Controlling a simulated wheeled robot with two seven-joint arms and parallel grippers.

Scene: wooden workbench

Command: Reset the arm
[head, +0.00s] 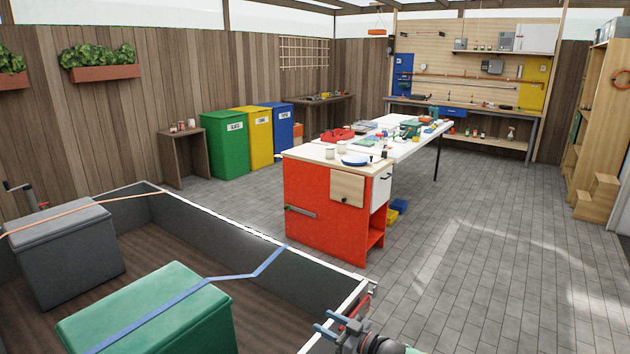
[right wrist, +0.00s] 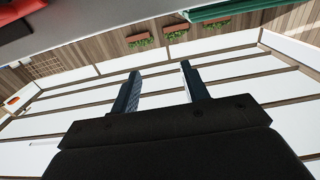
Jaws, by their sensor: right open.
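My right gripper (head: 327,322) shows at the bottom of the head view, just right of the middle, by the near corner of the trailer's side wall. Its two blue-grey fingers point left and nothing is seen between them. In the right wrist view the gripper (right wrist: 160,84) has its fingers spread wide apart and empty, with the roof and wooden wall beyond. I cannot tell whether it touches the trailer wall. My left gripper is in neither view.
The trailer (head: 330,275) holds a green box (head: 150,310) and a grey box (head: 65,250), each with a strap across. A red-fronted workbench (head: 320,215) with cluttered top stands beyond. Coloured bins (head: 225,145) line the wooden wall. The paved floor (head: 490,240) at right is clear.

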